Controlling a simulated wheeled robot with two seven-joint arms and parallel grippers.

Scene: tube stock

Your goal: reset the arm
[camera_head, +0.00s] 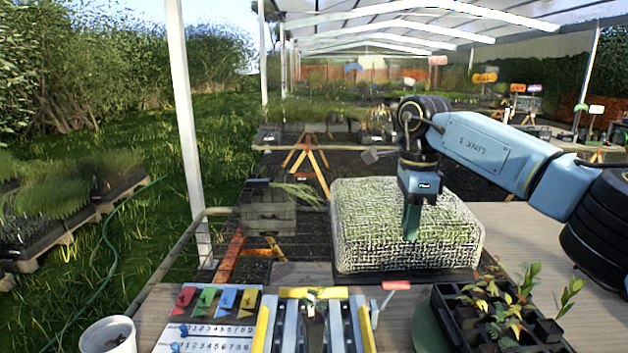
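My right arm comes in from the right edge, and its blue forearm reaches over the table. My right gripper (411,222) hangs pointing down in front of the mesh-covered block of greenery (365,255). The fingers show as one narrow green shape, so I cannot tell whether they are open or shut. No held object shows at their tips. I cannot tell whether they touch the block. My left arm and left gripper are not in view.
On the table (575,250) stand a black cell tray (450,318) with seedlings, a yellow-and-grey fixture (262,325), a card with coloured flags and numbers (207,335), and a white cup (108,336). A white post (185,120) rises behind at left. The table's right side is mostly clear.

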